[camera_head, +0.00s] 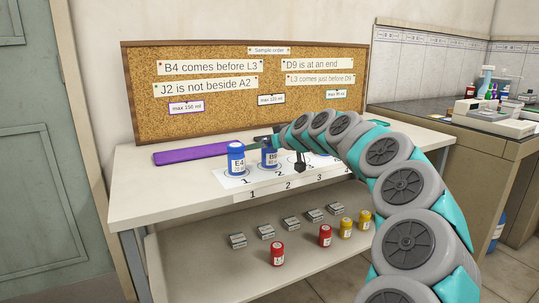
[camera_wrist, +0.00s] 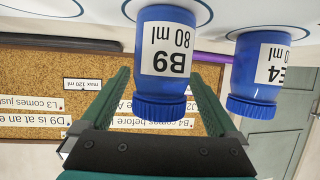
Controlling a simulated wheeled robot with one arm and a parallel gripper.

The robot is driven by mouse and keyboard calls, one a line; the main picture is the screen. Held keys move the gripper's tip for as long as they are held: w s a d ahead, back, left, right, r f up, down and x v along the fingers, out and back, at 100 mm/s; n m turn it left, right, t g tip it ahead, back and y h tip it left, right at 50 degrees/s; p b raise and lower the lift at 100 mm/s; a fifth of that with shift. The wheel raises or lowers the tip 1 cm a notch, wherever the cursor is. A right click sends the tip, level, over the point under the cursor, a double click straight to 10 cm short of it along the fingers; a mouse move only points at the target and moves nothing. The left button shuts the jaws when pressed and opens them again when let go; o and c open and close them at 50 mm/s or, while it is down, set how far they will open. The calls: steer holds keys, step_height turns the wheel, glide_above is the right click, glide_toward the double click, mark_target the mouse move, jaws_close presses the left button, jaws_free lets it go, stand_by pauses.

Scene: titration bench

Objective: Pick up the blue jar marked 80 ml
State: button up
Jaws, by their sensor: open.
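The blue jar B9 (camera_wrist: 164,75), labelled 80 ml, hangs upside down in the tilted wrist picture, between the two green fingers of my gripper (camera_wrist: 160,78). The fingers are open and apart, with the jar's lid end toward the palm; I cannot tell whether they touch it. In the head view B9 (camera_head: 270,158) stands upright at place 2 of the white numbered strip (camera_head: 225,182), with my gripper (camera_head: 274,141) just behind and above it. Part of my gripper is hidden by my arm there.
Blue jar E4 (camera_head: 236,160) stands close to the left of B9, at place 1. A purple bar (camera_head: 185,154) lies behind it. A corkboard (camera_head: 215,112) stands along the back. Red jars (camera_head: 277,255), yellow jars (camera_head: 346,228) and grey blocks (camera_head: 265,232) are on the lower shelf.

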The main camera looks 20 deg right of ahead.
jaws_close()
stand_by(0.8)
